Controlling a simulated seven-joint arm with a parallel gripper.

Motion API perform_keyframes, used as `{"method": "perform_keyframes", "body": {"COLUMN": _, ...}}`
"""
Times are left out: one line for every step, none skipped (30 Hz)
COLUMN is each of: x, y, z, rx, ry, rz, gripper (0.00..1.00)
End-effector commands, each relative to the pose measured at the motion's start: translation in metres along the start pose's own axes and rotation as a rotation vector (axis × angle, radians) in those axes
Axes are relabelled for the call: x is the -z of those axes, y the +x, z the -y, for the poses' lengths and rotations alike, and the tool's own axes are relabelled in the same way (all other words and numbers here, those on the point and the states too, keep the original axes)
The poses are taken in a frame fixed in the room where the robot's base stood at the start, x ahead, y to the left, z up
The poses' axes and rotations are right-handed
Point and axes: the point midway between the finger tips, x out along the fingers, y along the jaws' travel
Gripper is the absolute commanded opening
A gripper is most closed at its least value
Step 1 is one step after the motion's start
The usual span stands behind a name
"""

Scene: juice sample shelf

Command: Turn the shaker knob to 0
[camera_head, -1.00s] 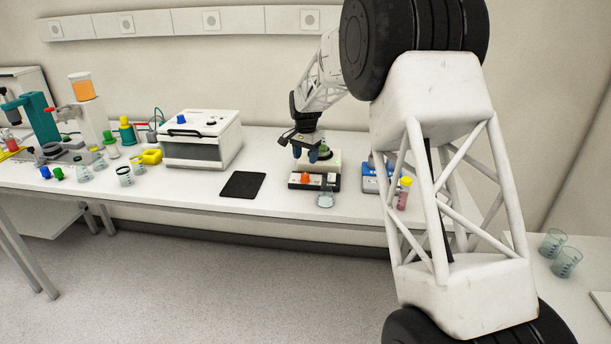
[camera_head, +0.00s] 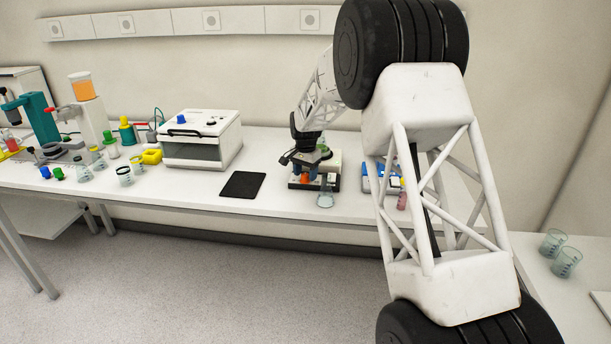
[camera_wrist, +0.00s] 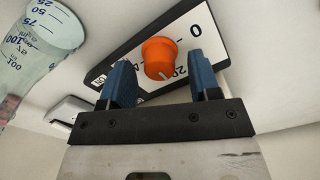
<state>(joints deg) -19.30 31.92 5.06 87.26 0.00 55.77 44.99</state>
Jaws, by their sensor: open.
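The shaker knob (camera_wrist: 159,57) is an orange round knob on the shaker's white, black-edged front panel (camera_wrist: 128,58). The panel carries printed numbers, with a 0 near its upper right end in the wrist view. A pale pointer mark on the knob faces down, toward the 20 marking. My gripper (camera_wrist: 163,80) is open, its two blue fingers on either side of the knob; I cannot tell whether either touches it. In the head view my gripper (camera_head: 315,176) is over the front of the shaker (camera_head: 335,178), and the knob (camera_head: 304,178) shows partly beside it.
A glass beaker (camera_head: 325,200) stands just in front of the shaker; a graduated beaker (camera_wrist: 40,45) fills the wrist view's upper left. A blue device (camera_head: 370,180) stands to the right. A black mat (camera_head: 243,185) lies left, with clear bench between it and the shaker.

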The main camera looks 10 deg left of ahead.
Motion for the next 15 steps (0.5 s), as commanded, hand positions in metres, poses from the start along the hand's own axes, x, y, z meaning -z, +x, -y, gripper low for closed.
{"method": "perform_keyframes", "body": {"x": 0.0, "y": 0.0042, "z": -0.0001, "rx": 0.0, "ry": 0.0, "rz": 0.0, "gripper": 0.57}}
{"method": "perform_keyframes", "body": {"x": 0.0, "y": 0.0059, "z": -0.0001, "rx": 0.0, "ry": 0.0, "rz": 0.0, "gripper": 0.57}}
{"method": "perform_keyframes", "body": {"x": -0.0001, "y": 0.0077, "z": -0.0001, "rx": 0.0, "ry": 0.0, "rz": 0.0, "gripper": 0.57}}
{"method": "perform_keyframes", "body": {"x": -0.0001, "y": 0.0087, "z": -0.0001, "rx": 0.0, "ry": 0.0, "rz": 0.0, "gripper": 0.57}}
{"method": "perform_keyframes", "body": {"x": -0.0001, "y": 0.0094, "z": -0.0001, "rx": 0.0, "ry": 0.0, "rz": 0.0, "gripper": 0.57}}
{"method": "perform_keyframes", "body": {"x": -0.0001, "y": 0.0101, "z": -0.0001, "rx": 0.0, "ry": 0.0, "rz": 0.0, "gripper": 0.57}}
{"method": "perform_keyframes", "body": {"x": -0.0001, "y": 0.0104, "z": 0.0, "rx": 0.0, "ry": 0.0, "rz": 0.0, "gripper": 0.57}}
{"method": "perform_keyframes", "body": {"x": -0.0001, "y": 0.0105, "z": -0.0001, "rx": 0.0, "ry": 0.0, "rz": 0.0, "gripper": 0.57}}
{"method": "perform_keyframes", "body": {"x": 0.0, "y": 0.0106, "z": -0.0001, "rx": 0.0, "ry": 0.0, "rz": 0.0, "gripper": 0.57}}
{"method": "perform_keyframes", "body": {"x": 0.0, "y": 0.0105, "z": -0.0001, "rx": 0.0, "ry": 0.0, "rz": 0.0, "gripper": 0.57}}
{"method": "perform_keyframes", "body": {"x": 0.0, "y": 0.0104, "z": -0.0001, "rx": 0.0, "ry": 0.0, "rz": 0.0, "gripper": 0.57}}
{"method": "perform_keyframes", "body": {"x": 0.0, "y": 0.0104, "z": -0.0001, "rx": 0.0, "ry": 0.0, "rz": 0.0, "gripper": 0.57}}
{"method": "perform_keyframes", "body": {"x": -0.0001, "y": 0.0104, "z": 0.0, "rx": 0.0, "ry": 0.0, "rz": 0.0, "gripper": 0.57}}
{"method": "perform_keyframes", "body": {"x": 0.0, "y": 0.0103, "z": 0.0, "rx": 0.0, "ry": 0.0, "rz": 0.0, "gripper": 0.57}}
{"method": "perform_keyframes", "body": {"x": 0.0, "y": 0.0103, "z": 0.0, "rx": 0.0, "ry": 0.0, "rz": 0.0, "gripper": 0.52}}
